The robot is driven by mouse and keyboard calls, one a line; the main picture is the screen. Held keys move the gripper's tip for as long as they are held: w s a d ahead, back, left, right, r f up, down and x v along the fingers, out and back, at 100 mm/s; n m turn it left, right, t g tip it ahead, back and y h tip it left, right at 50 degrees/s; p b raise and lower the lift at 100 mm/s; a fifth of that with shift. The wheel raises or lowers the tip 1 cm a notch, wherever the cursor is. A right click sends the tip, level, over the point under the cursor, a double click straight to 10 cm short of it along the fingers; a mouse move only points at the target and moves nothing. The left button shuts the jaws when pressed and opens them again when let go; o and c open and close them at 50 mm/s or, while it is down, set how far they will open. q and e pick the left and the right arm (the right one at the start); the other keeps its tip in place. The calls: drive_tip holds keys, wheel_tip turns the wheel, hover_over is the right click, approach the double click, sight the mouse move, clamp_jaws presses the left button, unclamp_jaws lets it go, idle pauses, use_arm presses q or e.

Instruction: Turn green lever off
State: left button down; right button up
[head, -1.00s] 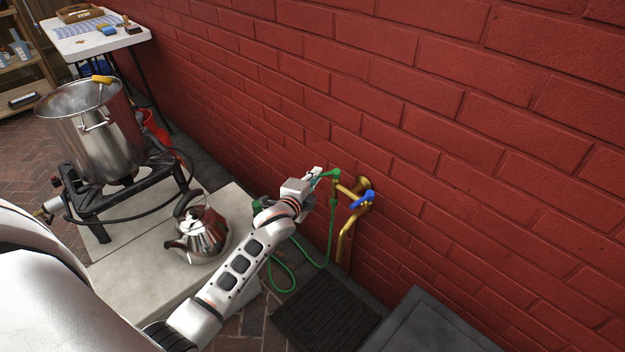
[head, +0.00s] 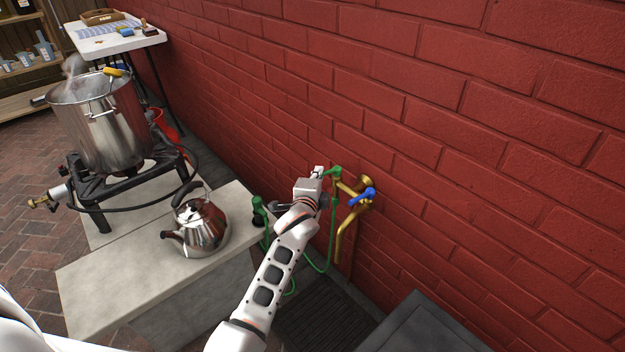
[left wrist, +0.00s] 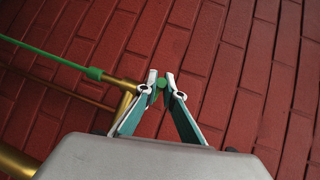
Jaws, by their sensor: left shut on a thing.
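The green lever (head: 333,171) sits on the upper branch of a brass tap (head: 350,190) on the red brick wall. My left gripper (head: 319,172) reaches it from the left in the head view. In the left wrist view its two fingers (left wrist: 161,80) are closed in on the green end of the lever (left wrist: 160,84), which shows as a small spot between the tips. The rest of the lever is hidden there by the fingers. A blue lever (head: 362,197) sits on the tap just below and to the right. My right gripper is not in view.
A green hose (head: 331,235) hangs from the tap, and its green nozzle (head: 259,204) is left of my wrist. A steel kettle (head: 203,226) stands on the stone ledge (head: 120,265). A steaming pot (head: 100,125) stands on a burner. A dark grey box top (head: 425,325) is at lower right.

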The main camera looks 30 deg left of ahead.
use_arm(q)
drive_tip(key=shift+f, duration=0.1)
idle(0.5)
drive_tip(key=c, duration=2.2)
unclamp_jaws()
drive_tip(key=shift+o, duration=0.2)
drive_tip(key=v, duration=1.2)
drive_tip(key=shift+d, duration=0.1)
